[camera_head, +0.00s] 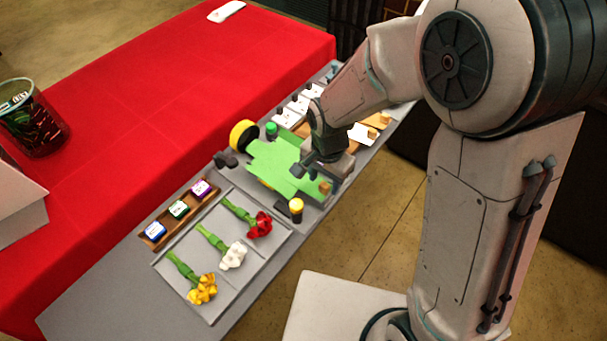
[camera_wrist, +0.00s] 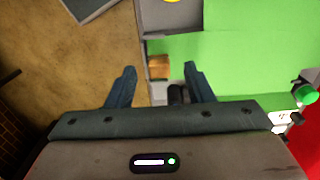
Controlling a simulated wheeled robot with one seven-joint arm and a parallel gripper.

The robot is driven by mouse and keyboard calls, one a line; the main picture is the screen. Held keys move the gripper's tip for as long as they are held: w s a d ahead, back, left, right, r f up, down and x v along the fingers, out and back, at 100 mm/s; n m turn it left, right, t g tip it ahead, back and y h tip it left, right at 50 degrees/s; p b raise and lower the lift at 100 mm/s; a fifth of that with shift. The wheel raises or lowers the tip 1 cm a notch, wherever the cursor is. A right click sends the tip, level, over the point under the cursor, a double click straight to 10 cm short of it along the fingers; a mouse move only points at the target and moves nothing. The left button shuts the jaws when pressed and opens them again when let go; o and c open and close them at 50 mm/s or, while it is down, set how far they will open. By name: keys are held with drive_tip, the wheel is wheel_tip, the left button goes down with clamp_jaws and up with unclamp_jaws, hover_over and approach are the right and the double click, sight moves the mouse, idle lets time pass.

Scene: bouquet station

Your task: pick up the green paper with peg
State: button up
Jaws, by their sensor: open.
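The green paper (camera_head: 284,168) lies flat on the grey table in the head view. It also fills the right of the wrist view (camera_wrist: 240,75). A small brown wooden peg (camera_head: 324,187) sits at the paper's near right edge. In the wrist view the peg (camera_wrist: 158,67) shows between my fingertips, at the paper's left edge. My gripper (camera_wrist: 159,72) is open and empty, with a finger on each side of the peg in that view. Its height above the peg is hard to tell. In the head view my gripper (camera_head: 318,168) hangs over the paper's right side and hides part of it.
A grey tray (camera_head: 209,297) holds red, white and yellow flowers. A wooden rack (camera_head: 153,243) with small labelled blocks is beside it. A yellow roll (camera_head: 243,134) and a green-capped item (camera_head: 271,130) stand behind the paper. A yellow-topped item (camera_head: 296,206) stands in front of it.

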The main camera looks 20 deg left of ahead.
drive_tip(key=shift+f, duration=0.55)
clamp_jaws()
drive_tip(key=shift+r, duration=0.15)
